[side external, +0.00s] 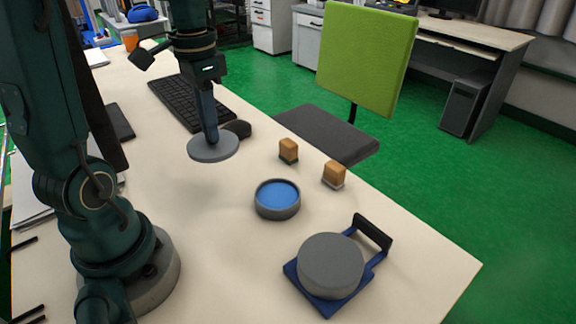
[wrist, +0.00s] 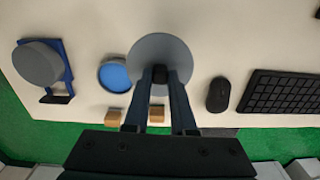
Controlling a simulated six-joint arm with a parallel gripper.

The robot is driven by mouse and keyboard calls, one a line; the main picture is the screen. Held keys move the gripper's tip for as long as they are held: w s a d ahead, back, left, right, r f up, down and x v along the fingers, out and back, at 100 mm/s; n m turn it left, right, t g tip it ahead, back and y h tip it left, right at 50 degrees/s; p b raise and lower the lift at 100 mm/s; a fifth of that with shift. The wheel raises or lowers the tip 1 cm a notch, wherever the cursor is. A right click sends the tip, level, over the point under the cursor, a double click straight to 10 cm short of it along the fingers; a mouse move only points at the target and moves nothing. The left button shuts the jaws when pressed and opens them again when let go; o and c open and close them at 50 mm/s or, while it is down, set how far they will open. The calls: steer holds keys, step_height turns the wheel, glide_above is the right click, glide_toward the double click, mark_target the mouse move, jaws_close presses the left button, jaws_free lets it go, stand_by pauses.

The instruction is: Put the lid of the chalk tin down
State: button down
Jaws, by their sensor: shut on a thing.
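The lid is a flat grey disc (side external: 213,147) with a small dark knob at its middle. My gripper (side external: 211,122) is shut on that knob and holds the disc roughly level, seemingly above the table. In the wrist view the disc (wrist: 160,45) lies beyond my fingertips (wrist: 159,76), which hide part of the knob. An open round grey tin (side external: 278,208) with a blue inside stands on the table, to the right of the lid and nearer the side camera. It also shows in the wrist view (wrist: 115,77), just left of the disc. The two are apart.
A thick grey cylinder (side external: 331,264) sits on a blue base with a dark handle. Two small wooden blocks (side external: 289,150) (side external: 334,173) stand beyond the tin. A mouse (side external: 238,129) and keyboard (side external: 190,102) lie behind the lid. The table (side external: 205,225) is bare left of the tin.

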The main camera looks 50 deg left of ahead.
mark_target(194, 153)
steer(key=s, duration=0.1)
steer(key=s+f, duration=0.2)
steer(key=s, duration=0.1)
steer(key=shift+d+f, duration=0.15)
steer(key=shift+d, duration=0.25)
steer(key=shift+a+f, duration=0.1)
steer(key=shift+f, duration=4.65)
steer(key=shift+f, duration=0.2)
steer(key=c, duration=0.7)
jaws_free()
steer(key=shift+c, duration=0.2)
steer(key=shift+r, duration=0.1)
